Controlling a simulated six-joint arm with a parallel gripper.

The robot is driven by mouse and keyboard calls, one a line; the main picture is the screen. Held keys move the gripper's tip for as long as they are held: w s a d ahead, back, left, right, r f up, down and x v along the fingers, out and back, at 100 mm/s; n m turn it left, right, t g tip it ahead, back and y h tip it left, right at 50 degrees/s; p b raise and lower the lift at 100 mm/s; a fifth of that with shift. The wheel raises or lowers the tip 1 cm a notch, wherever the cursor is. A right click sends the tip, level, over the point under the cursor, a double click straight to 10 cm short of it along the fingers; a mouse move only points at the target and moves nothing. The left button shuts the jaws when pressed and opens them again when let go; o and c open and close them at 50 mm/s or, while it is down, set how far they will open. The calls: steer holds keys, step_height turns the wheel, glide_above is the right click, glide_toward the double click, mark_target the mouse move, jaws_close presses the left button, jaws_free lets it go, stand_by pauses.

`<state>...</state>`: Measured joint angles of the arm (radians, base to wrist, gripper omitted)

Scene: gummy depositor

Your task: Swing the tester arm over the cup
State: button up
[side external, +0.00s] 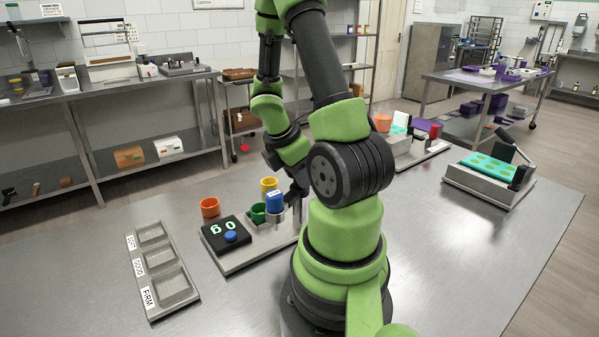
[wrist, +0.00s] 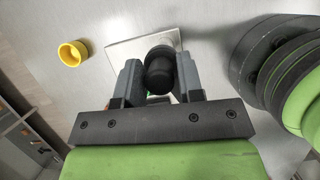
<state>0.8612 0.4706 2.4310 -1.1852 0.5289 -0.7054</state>
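The tester (side external: 240,251) is a low grey base on the steel table with a black display reading 60 and a blue button (side external: 231,236). A green cup (side external: 258,212) stands on its far part. A blue block with a white mark (side external: 275,201), seemingly the tester arm's head, is above a grey cup-like part, just right of the green cup. My gripper (side external: 295,197) points down at the tester's right end, beside the post. In the wrist view its fingers (wrist: 159,80) lie on both sides of a black knob (wrist: 158,68), with no clear gap.
An orange cup (side external: 210,207) and a yellow cup (side external: 269,185) stand behind the tester; the yellow one also shows in the wrist view (wrist: 72,53). A three-pocket tray (side external: 184,304) marked SOFT, GOOD and FIRM lies left. A teal mould station (side external: 487,187) stands right.

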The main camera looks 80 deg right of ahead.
steer(key=c, duration=0.5)
steer(key=shift+m, duration=0.3)
steer(key=m+y, duration=0.1)
steer(key=m, duration=0.2)
steer(key=m+g+y, duration=0.1)
steer(key=m, duration=0.2)
steer(key=m+y, duration=0.1)
steer(key=m, duration=0.3)
steer(key=shift+y, duration=0.4)
steer(key=shift+m+t+y, duration=0.3)
steer(key=shift+m+y, duration=0.2)
steer(key=shift+m, duration=1.1)
